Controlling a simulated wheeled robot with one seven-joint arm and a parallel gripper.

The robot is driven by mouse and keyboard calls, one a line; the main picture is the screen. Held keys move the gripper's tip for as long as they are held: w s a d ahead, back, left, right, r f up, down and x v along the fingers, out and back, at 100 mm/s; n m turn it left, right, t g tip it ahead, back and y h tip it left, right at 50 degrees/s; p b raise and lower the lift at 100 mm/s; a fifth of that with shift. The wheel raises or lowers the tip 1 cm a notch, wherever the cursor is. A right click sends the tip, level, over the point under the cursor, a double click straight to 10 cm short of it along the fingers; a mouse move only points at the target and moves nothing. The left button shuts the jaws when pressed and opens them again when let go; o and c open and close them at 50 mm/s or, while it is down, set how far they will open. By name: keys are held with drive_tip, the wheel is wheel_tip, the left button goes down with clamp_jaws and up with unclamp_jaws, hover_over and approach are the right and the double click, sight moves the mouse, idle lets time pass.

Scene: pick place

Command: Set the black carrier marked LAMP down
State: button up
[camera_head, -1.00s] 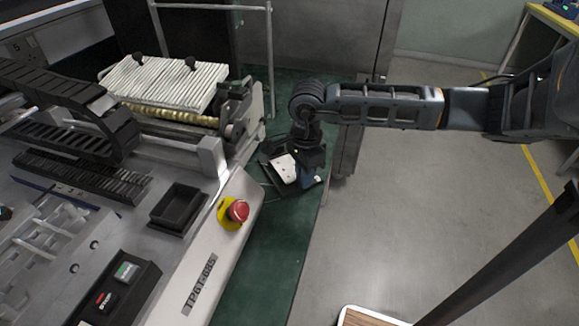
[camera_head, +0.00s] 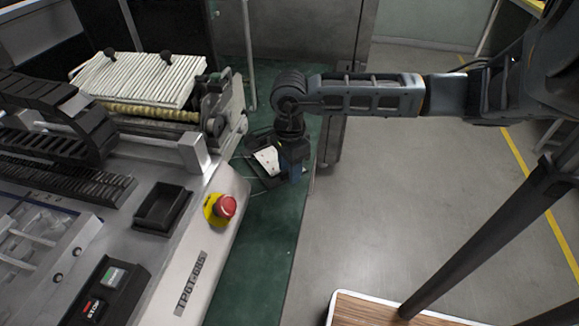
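A small black carrier (camera_head: 258,173) with a white face (camera_head: 267,160) is at the green bench surface, just right of the machine. It is tilted or seen at an angle, and I cannot read a LAMP mark on it. My gripper (camera_head: 291,164) points down at the carrier's right side, with a blue part showing there. The fingers are small, dark and partly hidden, so I cannot see whether they grip the carrier or only stand beside it. I cannot tell whether the carrier touches the bench.
The machine with a red stop button (camera_head: 226,205) and an empty black tray (camera_head: 162,207) fills the left. The green bench (camera_head: 262,250) is a narrow clear strip in front. A metal cabinet (camera_head: 345,90) stands behind. A wood-topped surface (camera_head: 385,312) is at the bottom.

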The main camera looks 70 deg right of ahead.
wheel_tip(320, 180, up, 12)
drive_tip(key=shift+r, duration=0.15)
idle(0.5)
idle(0.5)
